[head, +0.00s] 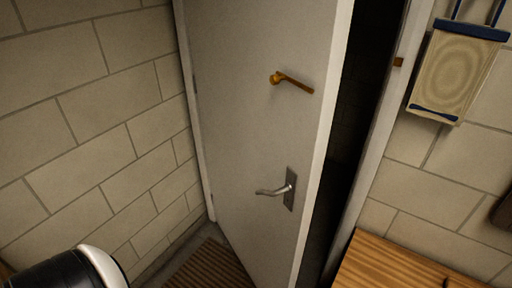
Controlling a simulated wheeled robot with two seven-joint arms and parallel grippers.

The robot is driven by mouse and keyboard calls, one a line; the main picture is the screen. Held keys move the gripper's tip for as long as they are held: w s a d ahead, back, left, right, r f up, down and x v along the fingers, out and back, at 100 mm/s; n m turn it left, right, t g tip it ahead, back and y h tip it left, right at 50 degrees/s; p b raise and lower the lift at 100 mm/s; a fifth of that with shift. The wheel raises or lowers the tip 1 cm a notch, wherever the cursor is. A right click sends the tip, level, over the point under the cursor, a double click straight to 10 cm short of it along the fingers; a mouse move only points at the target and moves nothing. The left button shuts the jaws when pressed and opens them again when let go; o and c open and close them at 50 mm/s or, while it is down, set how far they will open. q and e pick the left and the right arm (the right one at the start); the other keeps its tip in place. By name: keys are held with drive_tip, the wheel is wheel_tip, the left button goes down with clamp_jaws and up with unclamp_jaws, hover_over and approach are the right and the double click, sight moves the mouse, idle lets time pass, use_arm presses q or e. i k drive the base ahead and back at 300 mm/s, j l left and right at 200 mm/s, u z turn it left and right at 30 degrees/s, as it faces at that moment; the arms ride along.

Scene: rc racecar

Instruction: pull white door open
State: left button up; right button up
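The white door (240,110) stands ajar in the head view. Its hinge side is at the left, by the block wall, and a dark gap (360,110) shows between its right edge and the door frame (385,130). A silver lever handle (276,190) sits low on the door face, its lever pointing left. A brass latch bar (292,82) is higher up on the door. Neither of my grippers is in view, and nothing visible touches the door or the handle.
A block wall (80,110) runs along the left. A slatted brown mat (210,268) lies at the door's foot. A wooden surface (390,265) is at the lower right. A tan board with blue ends (455,75) hangs on the right wall.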

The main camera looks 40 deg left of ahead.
sight(258, 134)
drive_tip(key=u, duration=1.1)
